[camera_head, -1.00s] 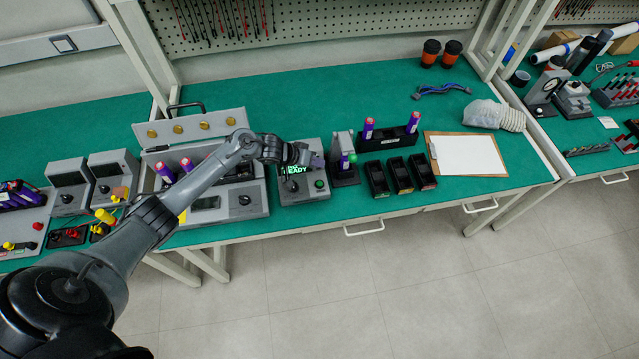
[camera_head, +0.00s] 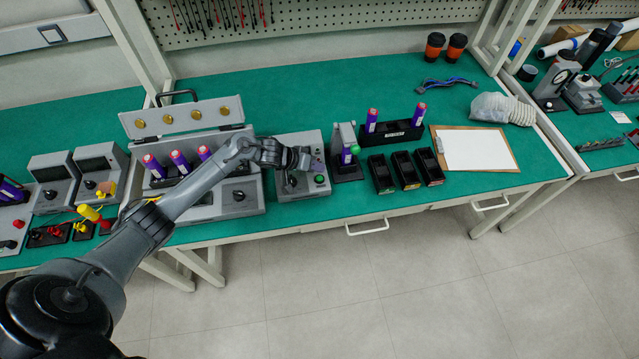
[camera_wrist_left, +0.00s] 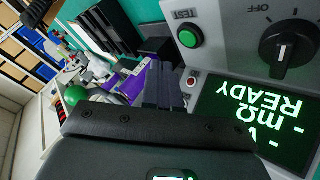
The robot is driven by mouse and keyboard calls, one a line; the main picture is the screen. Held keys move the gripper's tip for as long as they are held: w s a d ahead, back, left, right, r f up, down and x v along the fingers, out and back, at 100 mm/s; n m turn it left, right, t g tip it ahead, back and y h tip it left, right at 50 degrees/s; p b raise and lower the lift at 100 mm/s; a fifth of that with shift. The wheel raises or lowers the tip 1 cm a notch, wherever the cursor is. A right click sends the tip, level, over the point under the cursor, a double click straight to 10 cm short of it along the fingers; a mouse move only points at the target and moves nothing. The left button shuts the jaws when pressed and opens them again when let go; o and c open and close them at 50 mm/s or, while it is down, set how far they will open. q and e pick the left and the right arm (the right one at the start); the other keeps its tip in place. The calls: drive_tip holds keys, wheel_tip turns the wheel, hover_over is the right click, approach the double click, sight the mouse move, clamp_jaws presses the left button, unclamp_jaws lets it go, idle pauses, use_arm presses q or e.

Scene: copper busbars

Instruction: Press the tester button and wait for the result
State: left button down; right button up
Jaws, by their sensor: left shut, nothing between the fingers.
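The tester (camera_head: 312,138) is a grey box on the green bench in the head view, with a round green button (camera_head: 320,179) at its front right. In the left wrist view the green button (camera_wrist_left: 189,37) stands beside the word TEST. The tester's screen (camera_wrist_left: 255,118) reads READY in green, and a black knob (camera_wrist_left: 284,48) sits by the OFF mark. My left gripper (camera_head: 304,158) is over the tester, just behind the button, hiding the screen in the head view. Its shut, empty fingers (camera_wrist_left: 165,85) appear apart from the button in the wrist view. My right gripper is out of view.
A grey stand (camera_head: 345,140) with a purple cell is right of the tester. Several black bins (camera_head: 381,175) and a black rack (camera_head: 391,134) lie beyond it. An open case (camera_head: 236,197) with purple cells is left, partly behind my arm. A clipboard (camera_head: 475,150) lies farther right.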

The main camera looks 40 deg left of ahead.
sight(317, 179)
use_arm(q)
drive_tip(key=shift+f+b, duration=0.3)
drive_tip(key=shift+f, duration=0.8)
idle(0.5)
idle(0.6)
drive_tip(key=shift+f, duration=0.4)
idle(0.6)
drive_tip(key=shift+f, duration=0.45)
idle(0.4)
drive_tip(key=shift+r, duration=0.1)
drive_tip(key=shift+r+p, duration=0.75)
drive_tip(key=shift+p, duration=0.4)
